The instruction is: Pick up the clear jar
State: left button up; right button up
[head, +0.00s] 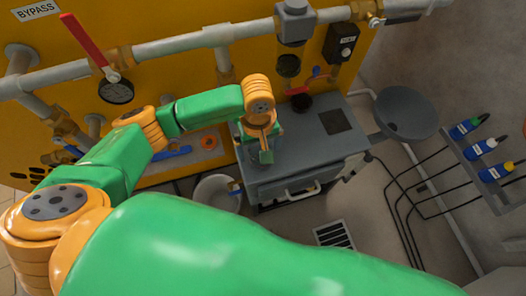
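My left gripper (262,150) points down over the left part of the grey cabinet top (310,150). A small greyish, see-through round shape, which looks like the clear jar (255,157), stands at its fingertips on the cabinet top. The fingers and wrist cover much of it, so I cannot tell whether the fingers are closed on it or only around it. My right gripper is not in view.
A filter with a dark bowl (288,65) hangs above the cabinet. A white bucket (217,192) stands left of the cabinet, a round grey dish (406,112) right.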

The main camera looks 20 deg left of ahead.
pick_arm(q)
jog(key=f, duration=0.2)
jog(key=f+b, duration=0.1)
jog(key=f, duration=0.1)
jog(key=shift+w, duration=0.2)
jog(key=shift+w+f, duration=0.1)
jog(key=shift+f, duration=0.25)
jog(key=c, duration=1.3)
jog(key=shift+r, duration=0.1)
